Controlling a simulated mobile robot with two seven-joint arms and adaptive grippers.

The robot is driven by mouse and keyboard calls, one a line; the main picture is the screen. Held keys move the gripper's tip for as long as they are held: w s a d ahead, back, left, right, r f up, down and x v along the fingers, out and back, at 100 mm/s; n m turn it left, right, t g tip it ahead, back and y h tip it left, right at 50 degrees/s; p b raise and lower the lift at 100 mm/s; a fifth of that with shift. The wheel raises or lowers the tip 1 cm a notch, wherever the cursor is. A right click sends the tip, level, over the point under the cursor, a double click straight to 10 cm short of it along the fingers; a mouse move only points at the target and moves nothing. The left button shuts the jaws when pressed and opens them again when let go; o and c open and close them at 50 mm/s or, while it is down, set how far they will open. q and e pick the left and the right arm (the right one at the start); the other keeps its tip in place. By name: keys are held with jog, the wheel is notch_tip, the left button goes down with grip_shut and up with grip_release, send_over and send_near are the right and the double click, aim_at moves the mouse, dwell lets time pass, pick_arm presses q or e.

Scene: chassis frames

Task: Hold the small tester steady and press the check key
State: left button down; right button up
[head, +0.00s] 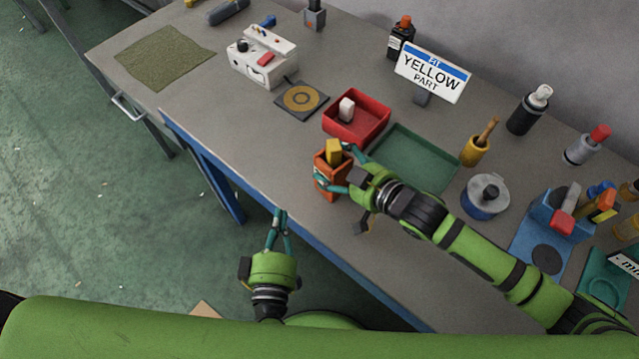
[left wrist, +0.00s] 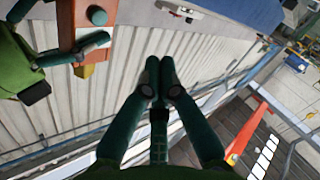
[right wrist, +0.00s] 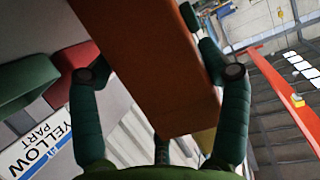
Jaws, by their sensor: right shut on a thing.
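The small tester (head: 321,183) is an orange box with a yellow block at its top. It is upright at the bench's front edge. My right gripper (head: 340,167) is shut on it, one finger on each side; the tester (right wrist: 150,60) fills the middle of the right wrist view. In the left wrist view a round teal key (left wrist: 96,15) shows on the tester's face, close to a right fingertip. My left gripper (head: 279,214) is shut and empty, in front of the bench, below and left of the tester. Its fingertips (left wrist: 159,62) are together, apart from the tester.
Behind the tester are a red tray (head: 374,137) with a white block and a green tray (head: 440,183). A white device with a red key (head: 248,68) stands farther left. A yellow cup (head: 474,153) and a lidded pot (head: 484,203) stand right. Open floor lies left of the bench.

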aim_at(321, 186)
pick_arm(q)
jog(key=w+d, duration=0.5)
jog(key=shift+w+d, duration=0.1)
jog(key=shift+w, duration=0.05)
jog(key=shift+w+d, duration=0.1)
dwell(1.4)
jog(key=shift+w+d, duration=0.1)
jog(key=shift+r, duration=0.1)
jog(key=shift+w+d+r, duration=0.2)
jog(key=shift+d+r, duration=0.05)
jog(key=shift+d, duration=0.15)
dwell(1.5)
dwell(0.4)
jog(key=shift+s+a+f, duration=0.25)
jog(key=shift+s+a, duration=0.2)
jog(key=shift+a, duration=0.25)
jog(key=shift+s+a, duration=1.05)
